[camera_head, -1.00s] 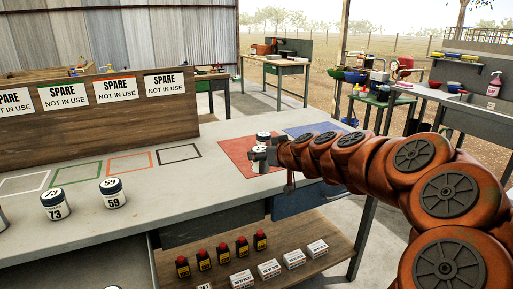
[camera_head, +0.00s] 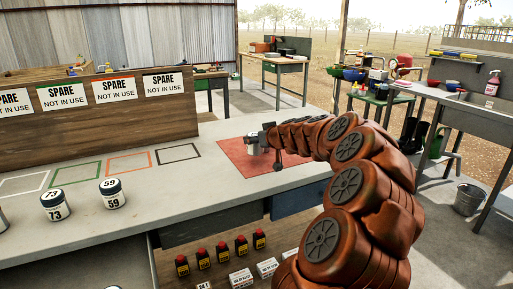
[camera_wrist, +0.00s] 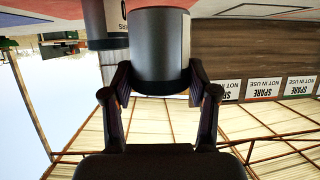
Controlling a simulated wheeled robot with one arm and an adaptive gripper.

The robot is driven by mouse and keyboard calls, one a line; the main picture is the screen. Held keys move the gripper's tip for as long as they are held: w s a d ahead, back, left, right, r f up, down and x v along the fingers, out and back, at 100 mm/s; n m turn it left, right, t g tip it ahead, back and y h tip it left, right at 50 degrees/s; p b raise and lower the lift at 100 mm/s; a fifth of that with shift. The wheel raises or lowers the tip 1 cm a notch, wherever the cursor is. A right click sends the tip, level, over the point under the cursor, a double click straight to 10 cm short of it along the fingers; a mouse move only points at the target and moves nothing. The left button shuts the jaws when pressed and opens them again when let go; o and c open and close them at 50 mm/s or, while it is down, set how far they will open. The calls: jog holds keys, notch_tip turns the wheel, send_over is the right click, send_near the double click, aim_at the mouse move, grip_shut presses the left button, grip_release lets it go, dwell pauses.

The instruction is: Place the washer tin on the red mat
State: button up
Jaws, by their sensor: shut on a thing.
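The red mat (camera_head: 232,150) lies on the grey bench top, right of the outlined squares. My gripper (camera_head: 267,146) is over the mat. In the wrist view, which is upside down, my gripper (camera_wrist: 160,92) is shut on a dark grey cylindrical tin (camera_wrist: 160,45), with a pale label edge at its right side. Its label text is turned away. Another dark tin with a white label (camera_wrist: 103,20) stands just behind it to the left. In the head view, a pale tin (camera_head: 252,150) shows beside my gripper; which of the two it is, I cannot tell.
Tins marked 73 (camera_head: 56,206) and 59 (camera_head: 112,194) stand at the left of the bench. A wooden board (camera_head: 115,110) with SPARE signs rises behind. Several dark bottles with red caps (camera_head: 221,252) and white boxes (camera_head: 240,277) sit on the lower shelf.

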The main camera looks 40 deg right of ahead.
aim_at(258, 154)
jog(key=shift+d+f, duration=0.1)
jog(key=shift+f, duration=1.6)
jog(key=shift+f+b, duration=0.2)
jog(key=shift+b, duration=0.25)
jog(key=o, duration=1.2)
jog(key=shift+o, duration=0.2)
jog(key=shift+r, duration=0.1)
jog(key=shift+r+p, duration=0.2)
jog(key=shift+p, duration=0.15)
jog(key=shift+s, duration=0.3)
jog(key=v, duration=1.1)
jog(key=shift+s+a, duration=0.1)
jog(key=shift+a, duration=0.15)
